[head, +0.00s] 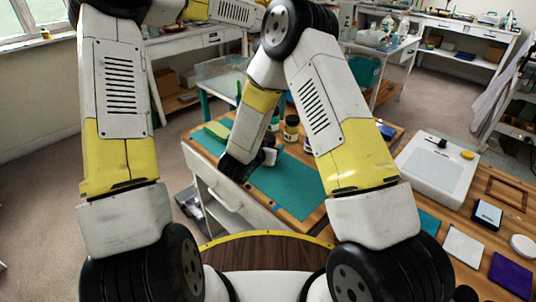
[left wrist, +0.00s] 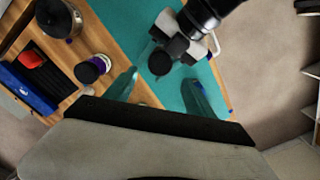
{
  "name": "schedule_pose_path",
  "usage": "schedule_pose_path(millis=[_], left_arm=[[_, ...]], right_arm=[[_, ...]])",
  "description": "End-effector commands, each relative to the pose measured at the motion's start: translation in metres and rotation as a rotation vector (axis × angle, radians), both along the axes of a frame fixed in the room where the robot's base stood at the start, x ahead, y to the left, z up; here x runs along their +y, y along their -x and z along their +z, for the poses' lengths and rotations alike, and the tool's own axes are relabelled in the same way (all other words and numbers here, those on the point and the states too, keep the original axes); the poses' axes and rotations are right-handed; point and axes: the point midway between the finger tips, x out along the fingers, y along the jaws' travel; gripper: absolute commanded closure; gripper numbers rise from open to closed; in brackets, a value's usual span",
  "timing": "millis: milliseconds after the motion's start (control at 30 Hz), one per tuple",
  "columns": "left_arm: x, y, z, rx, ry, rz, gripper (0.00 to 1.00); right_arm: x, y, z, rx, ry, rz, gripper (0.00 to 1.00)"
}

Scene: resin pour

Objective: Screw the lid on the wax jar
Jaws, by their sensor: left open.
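In the left wrist view, my left gripper (left wrist: 158,92) is open and empty, its two clear fingers spread above the teal mat. It does not show in the head view. My right gripper (head: 267,157) is low over the mat in the head view; its dark wrist and pale body (left wrist: 213,47) show in the left wrist view. Its fingers are unclear, so I cannot tell what it holds. A small jar with a dark top and pale label (head: 291,128) stands beyond it. A purple-and-white round container (left wrist: 92,68) stands left of my left fingers. I cannot identify the wax jar or its lid for certain.
The teal mat (head: 290,190) lies on the wooden bench. A metal pot (left wrist: 58,18) and a blue tray with a red item (left wrist: 28,82) stand near the round container. A white flat device (head: 437,167) sits at right. The mat's near part is clear.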

Motion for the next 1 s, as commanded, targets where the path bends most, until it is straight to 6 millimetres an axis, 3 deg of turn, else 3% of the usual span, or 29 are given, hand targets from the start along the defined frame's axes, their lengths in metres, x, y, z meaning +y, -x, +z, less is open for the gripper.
schedule_pose_path(millis=[267,700,1000], left_arm=[[0.0,0.0,-0.011,0.003,-0.001,-0.003,0.37],[0.0,0.0,-0.072,0.003,0.001,-0.003,0.37],[0.0,0.0,-0.081,0.0,0.0,-0.002,0.37]], right_arm=[[0.0,0.0,0.0,-0.001,0.0,0.0,1.0],[0.0,0.0,0.0,-0.001,0.0,0.0,1.0],[0.0,0.0,0.0,-0.001,0.0,0.0,1.0]])
